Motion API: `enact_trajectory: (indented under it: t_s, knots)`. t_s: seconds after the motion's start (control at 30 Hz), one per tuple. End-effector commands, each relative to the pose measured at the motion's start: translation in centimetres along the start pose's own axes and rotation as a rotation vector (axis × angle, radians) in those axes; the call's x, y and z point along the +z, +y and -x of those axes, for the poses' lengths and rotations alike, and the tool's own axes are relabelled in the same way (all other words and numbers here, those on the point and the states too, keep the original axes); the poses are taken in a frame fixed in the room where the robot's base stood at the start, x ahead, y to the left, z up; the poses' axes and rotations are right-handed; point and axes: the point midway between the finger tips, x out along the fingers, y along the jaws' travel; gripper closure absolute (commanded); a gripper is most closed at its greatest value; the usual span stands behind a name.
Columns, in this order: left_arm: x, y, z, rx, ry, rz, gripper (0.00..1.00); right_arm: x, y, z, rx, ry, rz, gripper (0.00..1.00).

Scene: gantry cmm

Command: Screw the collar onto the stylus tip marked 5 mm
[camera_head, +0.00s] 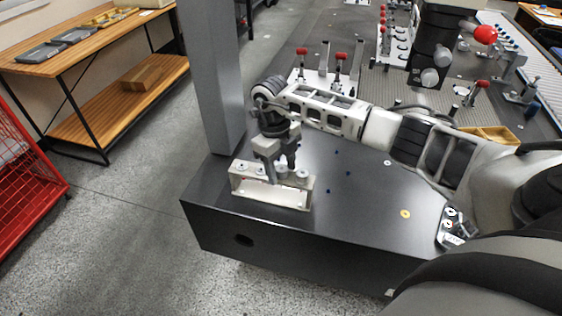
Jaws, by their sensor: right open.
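My right gripper (279,172) reaches in from the right and points down, open, over a cream rack (272,193) at the left end of the dark table. Its fingers are at the rack's top plate, around or beside one of the round pieces there; I cannot tell which. Several small round light pieces (302,174) sit on the rack's top. The 5 mm mark cannot be read, and I cannot tell which piece is the stylus tip or the collar. A flat yellow ring (405,214) lies on the table to the right. My left gripper is not in view.
A grey upright column (212,80) stands just behind the rack. Red-knobbed clamps (341,65) and a dark gantry head (432,50) are at the back. A small tray with parts (452,228) sits at right. The table middle is mostly clear, with small blue dots.

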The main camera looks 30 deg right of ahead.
Motion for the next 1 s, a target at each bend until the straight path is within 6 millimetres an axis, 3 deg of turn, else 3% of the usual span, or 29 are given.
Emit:
enact_trajectory:
  t_s: [0.13,0.2,0.7,0.83,1.0]
  knots:
    - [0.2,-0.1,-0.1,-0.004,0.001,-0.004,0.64,0.1,-0.1,0.1,-0.001,-0.003,-0.001,0.49]
    - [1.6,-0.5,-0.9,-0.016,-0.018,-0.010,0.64,0.1,-0.1,0.5,-0.002,-0.007,-0.002,0.49]
    - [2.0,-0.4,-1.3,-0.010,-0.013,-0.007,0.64,0.1,0.0,12.4,-0.001,-0.004,0.000,0.49]
    - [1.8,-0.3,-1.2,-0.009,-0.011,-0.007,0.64,0.0,0.0,14.5,-0.001,-0.001,0.000,0.49]
    - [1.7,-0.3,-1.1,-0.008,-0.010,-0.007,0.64,0.0,0.1,15.7,0.001,0.002,0.000,0.49]
